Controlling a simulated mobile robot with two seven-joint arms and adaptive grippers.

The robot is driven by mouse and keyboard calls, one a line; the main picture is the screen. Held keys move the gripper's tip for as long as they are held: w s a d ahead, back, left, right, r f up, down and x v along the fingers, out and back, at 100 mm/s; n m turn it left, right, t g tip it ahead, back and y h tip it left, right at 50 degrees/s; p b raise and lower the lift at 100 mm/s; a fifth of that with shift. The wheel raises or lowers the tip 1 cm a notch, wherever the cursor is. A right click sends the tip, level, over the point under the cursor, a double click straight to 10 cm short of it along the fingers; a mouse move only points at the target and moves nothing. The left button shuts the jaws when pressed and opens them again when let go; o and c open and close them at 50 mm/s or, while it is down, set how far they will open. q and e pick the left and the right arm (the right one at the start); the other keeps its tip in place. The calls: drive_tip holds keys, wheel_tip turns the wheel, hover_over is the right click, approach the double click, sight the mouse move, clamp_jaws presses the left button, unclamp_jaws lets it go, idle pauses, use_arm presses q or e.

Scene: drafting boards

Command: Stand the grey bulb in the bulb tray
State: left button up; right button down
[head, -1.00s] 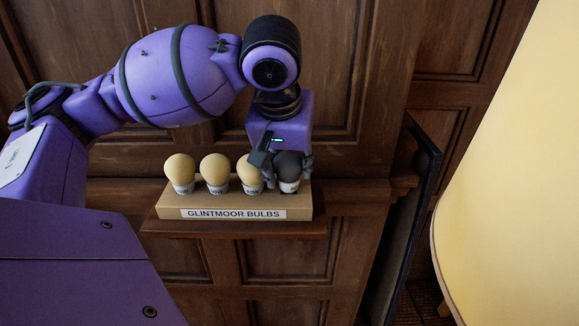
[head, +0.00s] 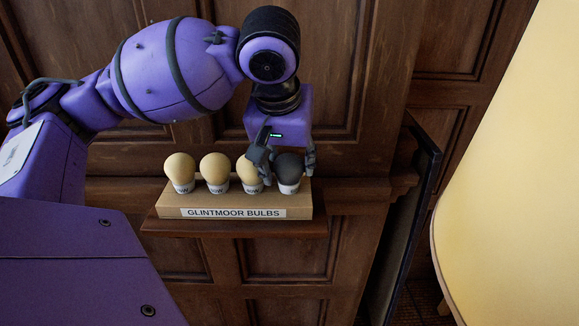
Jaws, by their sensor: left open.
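The grey bulb (head: 290,169) stands upright at the right end of the bulb tray (head: 175,206), a tan box labelled "GLINTMOOR BULBS". Its white base sits at the tray's top; the socket itself is hidden. Three cream bulbs stand in a row to its left: one at the far left (head: 180,170), one in the middle (head: 215,170) and one beside the grey bulb (head: 246,176). My left gripper (head: 284,168) is open, its fingers pointing down on either side of the grey bulb. The left finger partly covers the nearest cream bulb. My right gripper is not in view.
The tray rests on a narrow brown wooden shelf (head: 230,230) against a panelled wall (head: 340,100). A dark upright panel (head: 412,220) stands to the right. A large pale yellow surface (head: 515,180) fills the right side.

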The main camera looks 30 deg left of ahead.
use_arm(q)
drive_tip(key=v, duration=1)
drive_tip(key=shift+r, duration=0.3)
drive_tip(key=shift+s, duration=0.1)
